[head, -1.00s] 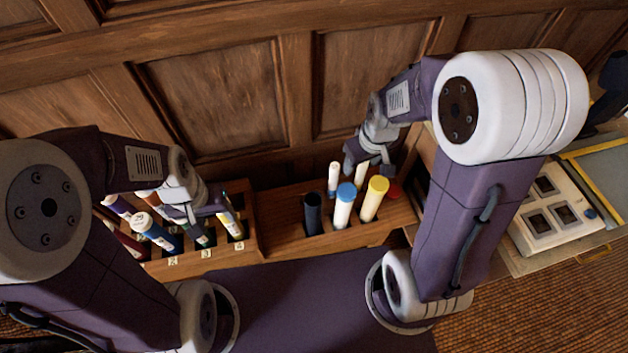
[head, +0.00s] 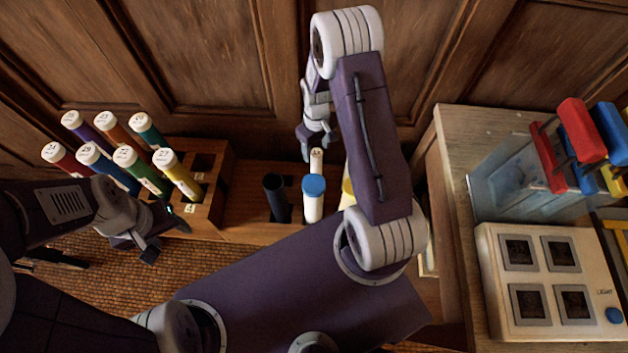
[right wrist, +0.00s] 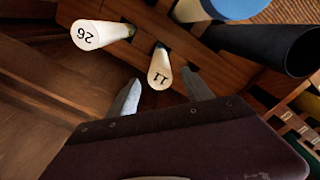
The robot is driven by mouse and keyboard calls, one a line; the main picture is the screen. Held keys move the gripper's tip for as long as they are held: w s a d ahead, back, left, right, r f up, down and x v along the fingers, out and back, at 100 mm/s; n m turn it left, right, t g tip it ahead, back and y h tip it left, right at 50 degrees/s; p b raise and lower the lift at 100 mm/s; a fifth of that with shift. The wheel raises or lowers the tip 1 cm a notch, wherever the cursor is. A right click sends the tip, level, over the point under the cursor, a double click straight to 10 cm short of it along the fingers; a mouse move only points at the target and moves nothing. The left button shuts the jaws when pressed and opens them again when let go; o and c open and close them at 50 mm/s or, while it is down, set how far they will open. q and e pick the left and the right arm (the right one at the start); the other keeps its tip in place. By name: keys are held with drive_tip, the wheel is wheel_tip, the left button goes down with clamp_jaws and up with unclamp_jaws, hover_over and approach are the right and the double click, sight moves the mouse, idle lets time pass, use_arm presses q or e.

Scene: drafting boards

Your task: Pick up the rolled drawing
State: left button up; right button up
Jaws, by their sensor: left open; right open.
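A slim white roll (head: 316,160) stands in the wooden rack (head: 243,214), just below my right gripper (head: 316,148). In the right wrist view, a white roll marked 11 (right wrist: 159,70) lies between the spread fingers of my right gripper (right wrist: 160,93), which is open and empty. I cannot tell which roll the task means. My left gripper (head: 160,240) is open and empty, below and in front of the left rack of capped tubes.
A black tube (head: 275,196), a blue-capped white tube (head: 313,200) and a partly hidden yellow tube (head: 348,192) stand close by. Several numbered coloured tubes (head: 128,158) fill the left rack. Panelled wall (head: 190,60) is behind; a desk with a light box (head: 550,270) is right.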

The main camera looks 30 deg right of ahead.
sight(317, 152)
drive_tip(key=shift+f, duration=0.1)
wheel_tip(317, 152, down, 4)
drive_tip(key=shift+s+d+r+b, duration=0.1)
drive_tip(key=shift+r+b, duration=0.1)
drive_tip(key=shift+b, duration=0.25)
drive_tip(key=shift+f, duration=0.1)
wheel_tip(317, 152, down, 5)
drive_tip(key=shift+f+b, duration=0.1)
drive_tip(key=shift+b, duration=0.55)
clamp_jaws()
